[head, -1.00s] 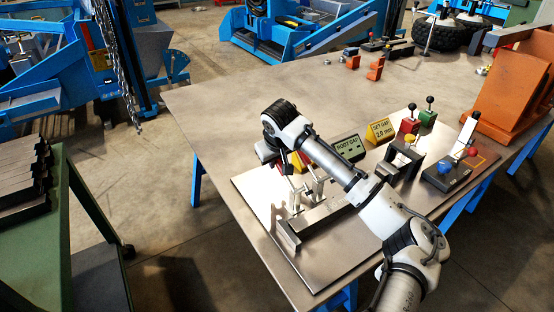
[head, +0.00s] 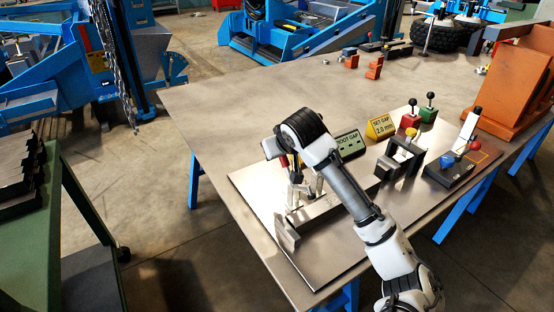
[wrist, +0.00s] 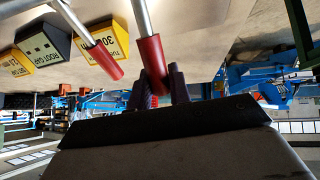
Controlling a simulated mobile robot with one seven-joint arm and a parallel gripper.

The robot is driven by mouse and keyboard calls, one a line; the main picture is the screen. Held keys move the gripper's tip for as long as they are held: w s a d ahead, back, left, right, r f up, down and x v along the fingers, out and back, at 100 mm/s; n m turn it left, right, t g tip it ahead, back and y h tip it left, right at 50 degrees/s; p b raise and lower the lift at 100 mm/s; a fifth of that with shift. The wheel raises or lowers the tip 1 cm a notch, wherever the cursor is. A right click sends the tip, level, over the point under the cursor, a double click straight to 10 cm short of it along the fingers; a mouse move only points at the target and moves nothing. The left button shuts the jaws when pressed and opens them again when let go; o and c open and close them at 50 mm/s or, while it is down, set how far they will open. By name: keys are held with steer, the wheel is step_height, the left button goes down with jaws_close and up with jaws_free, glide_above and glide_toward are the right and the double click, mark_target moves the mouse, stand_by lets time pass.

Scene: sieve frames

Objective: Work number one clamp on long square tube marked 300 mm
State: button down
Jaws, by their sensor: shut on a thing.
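A long grey square tube (head: 325,208) lies on the metal plate at the near end of the table. Silver toggle clamps (head: 297,190) stand by its left part. In the wrist view two steel clamp levers with red grips reach toward me. My gripper (wrist: 158,88) is shut on one red grip (wrist: 152,60); the other red grip (wrist: 106,60) stands free to its left. In the head view my wrist mostly hides the gripper and grips. A yellow sign (wrist: 107,38), partly hidden by a lever, reads 300. I cannot read a clamp number.
Root gap sign (head: 350,145), set gap sign (head: 380,126), a black frame block (head: 398,160), red (head: 410,118) and green (head: 429,112) lever boxes and a switch box (head: 450,170) stand right of my arm. An orange bracket (head: 515,75) stands far right. The table's left side is clear.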

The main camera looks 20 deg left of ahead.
mark_target(286, 161)
steer(key=s+d+t+y+b, duration=0.1)
steer(key=b, duration=0.1)
steer(key=d+r+t+y+b, duration=0.1)
steer(key=b, duration=0.1)
steer(key=shift+s+d+y, duration=0.2)
steer(key=shift+s+y, duration=0.1)
steer(key=shift+s, duration=0.1)
steer(key=s+d+t+y+b, duration=0.1)
steer(key=b, duration=0.1)
steer(key=d+r+t+y+b, duration=0.1)
steer(key=b, duration=0.1)
steer(key=shift+s+d+r+m+t, duration=0.15)
steer(key=shift+s+m+t, duration=0.15)
steer(key=shift+s+m, duration=0.1)
steer(key=c, duration=1.3)
jaws_free()
steer(key=v, duration=1.4)
steer(key=shift+w+b, duration=0.1)
steer(key=shift+b, duration=0.3)
steer(key=shift+d, duration=0.1)
